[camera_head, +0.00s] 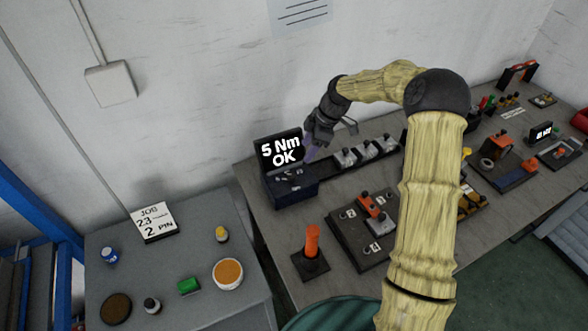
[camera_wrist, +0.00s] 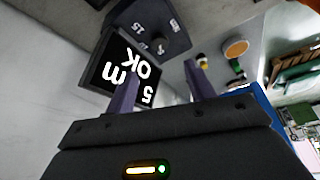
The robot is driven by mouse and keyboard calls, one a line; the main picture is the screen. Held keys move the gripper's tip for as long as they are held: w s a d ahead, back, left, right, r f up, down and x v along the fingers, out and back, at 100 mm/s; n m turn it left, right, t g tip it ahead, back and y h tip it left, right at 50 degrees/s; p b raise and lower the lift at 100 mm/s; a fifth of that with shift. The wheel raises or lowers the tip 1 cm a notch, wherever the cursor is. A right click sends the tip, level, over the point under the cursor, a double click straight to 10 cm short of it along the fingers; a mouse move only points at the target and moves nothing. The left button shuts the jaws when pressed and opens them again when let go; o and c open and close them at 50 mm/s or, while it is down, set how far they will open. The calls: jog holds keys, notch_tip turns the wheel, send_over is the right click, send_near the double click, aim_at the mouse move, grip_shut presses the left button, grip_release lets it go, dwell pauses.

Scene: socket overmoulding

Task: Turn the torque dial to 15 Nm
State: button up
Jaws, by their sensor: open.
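The torque station (camera_head: 296,194) is a dark box at the left end of the grey bench. Its black display (camera_head: 279,151) reads "5 Nm OK" in white; it also shows rotated in the wrist view (camera_wrist: 122,68). My gripper (camera_head: 311,150) is just right of the display, above the box. In the wrist view its two purple fingers (camera_wrist: 160,88) are apart with nothing between them, clear of the dial.
A rail with several grey blocks (camera_head: 366,150) runs right from the box. An orange-handled lever (camera_head: 312,243) and a dark numbered plate (camera_head: 352,231) stand in front. A side table (camera_head: 190,253) at left holds a job card (camera_head: 154,222) and small pots. The wall is close behind.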

aim_at(292, 174)
jog(key=p+x, duration=0.2)
jog(key=x, duration=0.9)
jog(key=shift+f+p, duration=0.3)
jog(key=shift+f, duration=0.05)
jog(key=shift+a, duration=0.1)
jog(key=c, duration=1)
